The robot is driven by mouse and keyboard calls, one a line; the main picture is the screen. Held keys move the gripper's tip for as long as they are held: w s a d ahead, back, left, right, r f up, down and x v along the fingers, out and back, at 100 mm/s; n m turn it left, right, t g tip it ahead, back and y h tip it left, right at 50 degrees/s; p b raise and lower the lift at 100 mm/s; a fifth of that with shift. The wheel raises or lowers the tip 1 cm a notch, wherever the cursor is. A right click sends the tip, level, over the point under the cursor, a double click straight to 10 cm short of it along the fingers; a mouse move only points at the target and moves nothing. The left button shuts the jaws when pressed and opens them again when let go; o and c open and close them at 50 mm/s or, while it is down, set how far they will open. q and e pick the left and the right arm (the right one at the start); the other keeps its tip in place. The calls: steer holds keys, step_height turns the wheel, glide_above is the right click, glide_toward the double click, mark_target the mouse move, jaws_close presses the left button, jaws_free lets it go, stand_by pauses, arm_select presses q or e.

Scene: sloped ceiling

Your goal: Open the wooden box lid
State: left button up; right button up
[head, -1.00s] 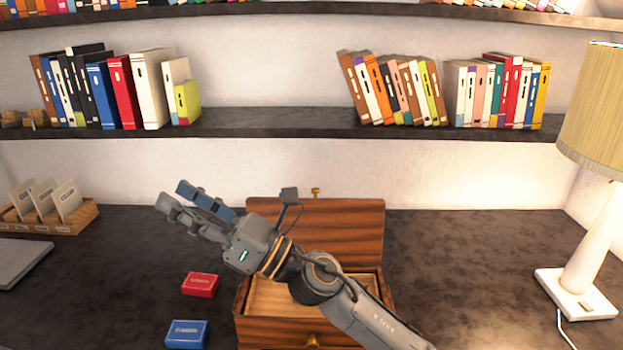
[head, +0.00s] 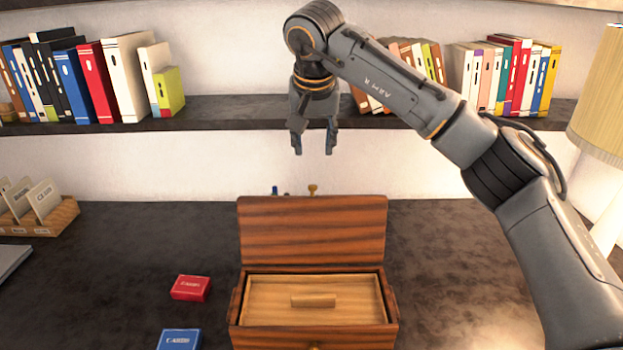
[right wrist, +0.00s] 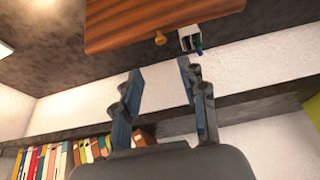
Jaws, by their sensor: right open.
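The wooden box (head: 236,310) stands on the dark desk with its lid (head: 312,230) raised upright at the back. Inside it is a lighter wooden inner panel (head: 270,290) with a small bar handle (head: 313,300). My right gripper (head: 314,150) hangs above and behind the lid, pointing down, open and empty, touching nothing. In the right wrist view its two fingers (right wrist: 162,80) are spread apart, and the lid (right wrist: 150,22) shows at the top with a brass knob (right wrist: 160,39). My left gripper is not in view.
A red card box (head: 190,288) and a blue card box (head: 179,339) lie left of the wooden box. A card tray (head: 55,218) is at the far left, a lamp (head: 600,100) at the right. A book shelf (head: 230,112) runs behind my right gripper.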

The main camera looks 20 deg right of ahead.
mark_target(312, 186)
steer(key=p+x, duration=0.2)
steer(key=x, duration=0.9)
steer(key=shift+a+f, duration=0.1)
steer(key=shift+f, duration=0.05)
steer(key=shift+w+f+p, duration=0.25)
steer(key=shift+f+p, duration=0.05)
steer(key=shift+f, duration=0.35)
jaws_close()
